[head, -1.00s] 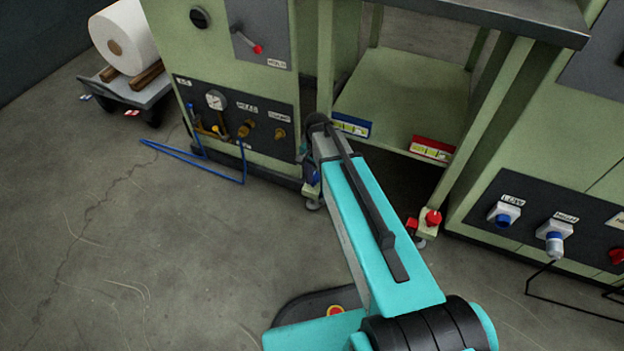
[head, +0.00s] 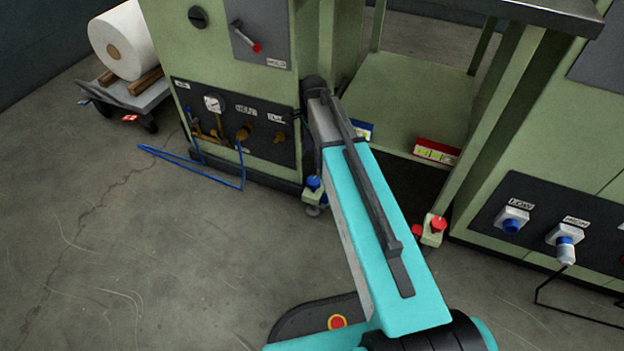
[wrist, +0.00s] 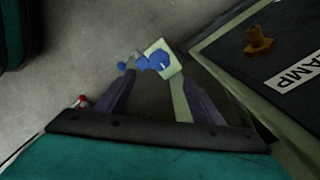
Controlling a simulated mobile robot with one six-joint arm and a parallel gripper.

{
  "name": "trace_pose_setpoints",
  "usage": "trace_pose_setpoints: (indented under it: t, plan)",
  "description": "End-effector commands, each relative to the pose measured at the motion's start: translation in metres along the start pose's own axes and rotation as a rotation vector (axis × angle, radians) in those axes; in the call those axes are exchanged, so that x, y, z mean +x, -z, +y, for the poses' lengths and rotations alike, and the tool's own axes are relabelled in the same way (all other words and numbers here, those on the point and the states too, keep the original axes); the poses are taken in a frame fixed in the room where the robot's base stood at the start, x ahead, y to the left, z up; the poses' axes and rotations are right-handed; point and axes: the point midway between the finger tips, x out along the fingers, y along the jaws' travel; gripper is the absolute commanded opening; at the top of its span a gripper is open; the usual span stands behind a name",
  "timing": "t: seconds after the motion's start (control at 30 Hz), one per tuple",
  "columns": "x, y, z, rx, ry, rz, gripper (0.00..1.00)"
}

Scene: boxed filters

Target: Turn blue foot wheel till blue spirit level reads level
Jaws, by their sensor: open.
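The blue foot wheel (head: 313,182) shows in the head view at the foot of the stand's left leg, just left of my arm. In the wrist view the blue wheel (wrist: 158,60) sits on a pale block, just beyond and between my fingertips. A smaller blue knob (wrist: 122,67) is left of it. My gripper (wrist: 160,78) is open with nothing between its fingers; I cannot tell how close it is to the wheel. The blue spirit level (head: 366,131) on the lower shelf is mostly hidden behind my arm; its bubble cannot be read.
A red spirit level (head: 437,151) lies on the shelf's right front. A red foot wheel (head: 438,223) is at the right leg. A dark valve panel (head: 270,140) stands left of my arm, with a blue hose (head: 190,172) on the floor.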

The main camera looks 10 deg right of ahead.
Motion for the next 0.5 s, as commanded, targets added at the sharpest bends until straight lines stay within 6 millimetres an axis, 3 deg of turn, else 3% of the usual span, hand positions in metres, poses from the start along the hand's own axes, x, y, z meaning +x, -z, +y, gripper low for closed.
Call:
trace_pose_setpoints:
  t: [0.27,0.5]
  plan:
    - [0.018,0.0,0.0,0.0,0.0,0.0,0.61]
    - [0.05,0.001,0.0,0.0,-0.001,0.0,0.61]
